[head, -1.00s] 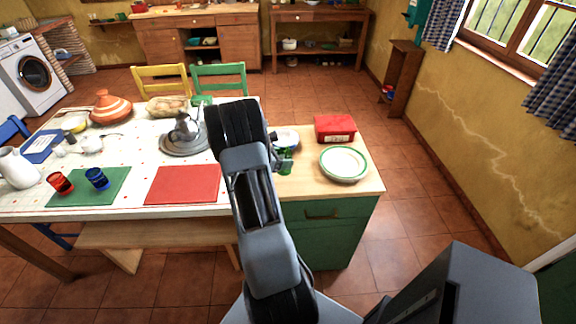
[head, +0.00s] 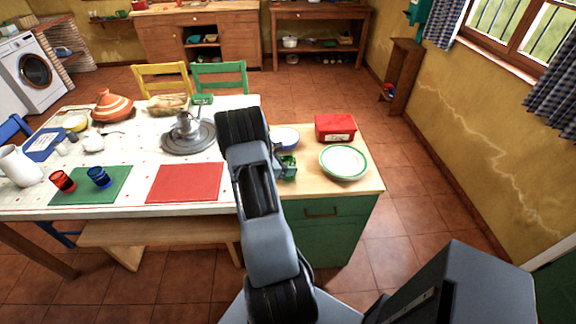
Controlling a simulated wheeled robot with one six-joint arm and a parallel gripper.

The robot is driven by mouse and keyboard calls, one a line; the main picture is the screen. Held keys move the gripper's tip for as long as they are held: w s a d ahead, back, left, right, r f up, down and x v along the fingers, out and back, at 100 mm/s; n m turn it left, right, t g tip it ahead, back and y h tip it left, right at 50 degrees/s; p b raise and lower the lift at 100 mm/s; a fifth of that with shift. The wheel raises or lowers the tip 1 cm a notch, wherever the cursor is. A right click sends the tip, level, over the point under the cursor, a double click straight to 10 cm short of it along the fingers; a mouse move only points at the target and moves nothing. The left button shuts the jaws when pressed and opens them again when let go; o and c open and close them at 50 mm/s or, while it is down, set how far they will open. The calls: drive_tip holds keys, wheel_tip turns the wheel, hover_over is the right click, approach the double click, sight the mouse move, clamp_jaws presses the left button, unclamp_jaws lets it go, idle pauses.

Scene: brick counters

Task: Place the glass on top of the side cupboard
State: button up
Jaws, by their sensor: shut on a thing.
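The side cupboard is green with a pale wooden top (head: 312,192) and stands at the right end of the white dining table. A small green glass (head: 289,170) shows just right of my arm, over the left part of that top. My gripper (head: 282,166) is mostly hidden behind my arm; it is shut on the green glass. I cannot tell whether the glass touches the wood.
On the cupboard top are a white plate with a green rim (head: 344,162), a red box (head: 336,127) and a blue-rimmed bowl (head: 285,138). The front of the top is clear. The dining table (head: 135,160) holds a red glass (head: 62,181) and a blue glass (head: 99,177).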

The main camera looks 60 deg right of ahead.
drive_tip(key=shift+f, duration=0.2)
drive_tip(key=o, duration=1)
drive_tip(key=shift+r, duration=0.1)
drive_tip(key=shift+r, duration=0.15)
drive_tip(key=w+a+r+m+t+y, duration=0.15)
drive_tip(key=a+r, duration=0.25)
drive_tip(key=a, duration=0.4)
drive_tip(key=w+a+r+m+t+y+b, duration=0.1)
drive_tip(key=w+a+r+m, duration=0.1)
drive_tip(key=a+r, duration=0.45)
drive_tip(key=w+a+r+m+t+y, duration=0.2)
drive_tip(key=a+r, duration=0.1)
drive_tip(key=a, duration=0.7)
drive_tip(key=s+a+r+m+t+y, duration=0.2)
drive_tip(key=s+a+m+t+y, duration=0.1)
drive_tip(key=a, duration=0.6)
drive_tip(key=s+a+r+m+t+y, duration=0.3)
drive_tip(key=a+y, duration=0.1)
drive_tip(key=a, duration=0.6)
drive_tip(key=shift+r+t, duration=0.25)
drive_tip(key=shift+t, duration=0.1)
